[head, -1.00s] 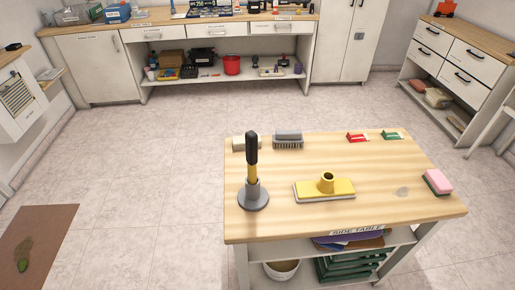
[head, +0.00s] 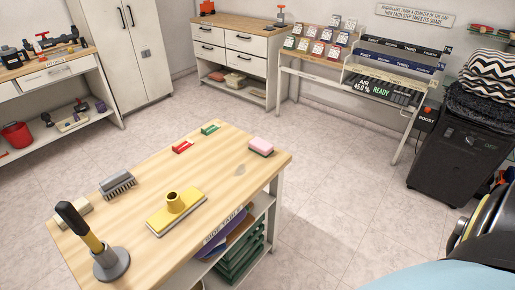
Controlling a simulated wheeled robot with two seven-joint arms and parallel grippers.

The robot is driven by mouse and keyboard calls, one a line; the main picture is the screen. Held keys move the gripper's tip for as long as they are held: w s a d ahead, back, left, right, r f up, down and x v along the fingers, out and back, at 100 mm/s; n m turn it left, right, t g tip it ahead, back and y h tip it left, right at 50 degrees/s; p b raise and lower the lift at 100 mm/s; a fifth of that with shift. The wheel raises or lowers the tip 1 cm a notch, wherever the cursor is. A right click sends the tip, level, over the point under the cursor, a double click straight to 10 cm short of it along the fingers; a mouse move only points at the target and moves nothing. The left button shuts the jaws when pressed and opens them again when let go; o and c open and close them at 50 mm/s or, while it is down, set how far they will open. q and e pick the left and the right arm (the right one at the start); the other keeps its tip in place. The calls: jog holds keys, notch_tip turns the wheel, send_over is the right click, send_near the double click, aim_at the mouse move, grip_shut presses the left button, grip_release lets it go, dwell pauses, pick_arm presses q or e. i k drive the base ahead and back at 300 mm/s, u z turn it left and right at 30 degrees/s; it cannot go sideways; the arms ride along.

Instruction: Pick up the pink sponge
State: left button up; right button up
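The pink sponge (head: 262,145) lies on the wooden side table (head: 215,145) in the head view, near the table's far right corner. It has a pink body with a dark layer under it. Nothing covers the sponge. Neither of my grippers shows in this view.
A yellow brush head (head: 175,208), a grey brush (head: 117,184), a black-handled plunger-like tool (head: 95,250), and red (head: 183,147) and green (head: 210,129) items share the table. Open floor (head: 340,190) lies right of it. A black bin (head: 460,150) stands far right.

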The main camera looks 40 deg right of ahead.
aim_at(265, 149)
jog(key=u, duration=3.5)
jog(key=k, duration=2.3)
jog(key=z, duration=1.9)
